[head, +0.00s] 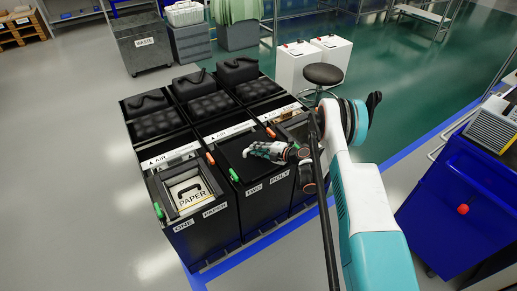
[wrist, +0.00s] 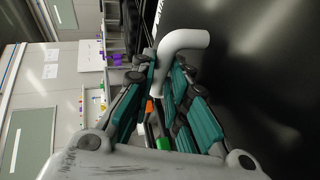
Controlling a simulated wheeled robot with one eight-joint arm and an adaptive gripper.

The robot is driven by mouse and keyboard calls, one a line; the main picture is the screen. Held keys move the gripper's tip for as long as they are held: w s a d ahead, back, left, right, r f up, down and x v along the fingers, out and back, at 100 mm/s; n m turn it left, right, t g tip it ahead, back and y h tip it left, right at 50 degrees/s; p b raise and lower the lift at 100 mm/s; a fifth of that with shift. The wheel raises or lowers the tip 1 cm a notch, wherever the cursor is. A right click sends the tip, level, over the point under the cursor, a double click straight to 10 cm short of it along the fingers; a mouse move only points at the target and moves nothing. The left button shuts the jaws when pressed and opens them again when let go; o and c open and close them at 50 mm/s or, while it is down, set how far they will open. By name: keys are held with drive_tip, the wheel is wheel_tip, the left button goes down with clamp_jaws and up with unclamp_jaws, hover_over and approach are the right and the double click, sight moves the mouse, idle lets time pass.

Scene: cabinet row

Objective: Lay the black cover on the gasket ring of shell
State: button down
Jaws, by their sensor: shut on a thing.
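The black cover (head: 238,148) is a flat dark panel over the top of the middle cabinet, labelled TWO POLY. In the wrist view the black cover (wrist: 260,70) fills the right side, and a bent white handle (wrist: 185,40) stands out from it. My gripper (head: 262,152) is above the middle cabinet, and in the wrist view its teal fingers (wrist: 166,90) are shut on the white handle. I cannot tell whether the cover touches the cabinet top. No gasket ring shows under it. The name "shell" is not readable on any cabinet.
The left cabinet (head: 205,235) is labelled ONE PAPER and has a framed opening with a pale PAPER panel (head: 190,193). The right cabinet top (head: 293,122) is partly hidden by my arm. Green and orange latches (head: 234,175) stand at the edges. A blue cart (head: 440,210) is at right.

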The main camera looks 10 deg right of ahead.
drive_tip(key=shift+f, duration=0.2)
idle(0.3)
drive_tip(key=c, duration=1.5)
unclamp_jaws()
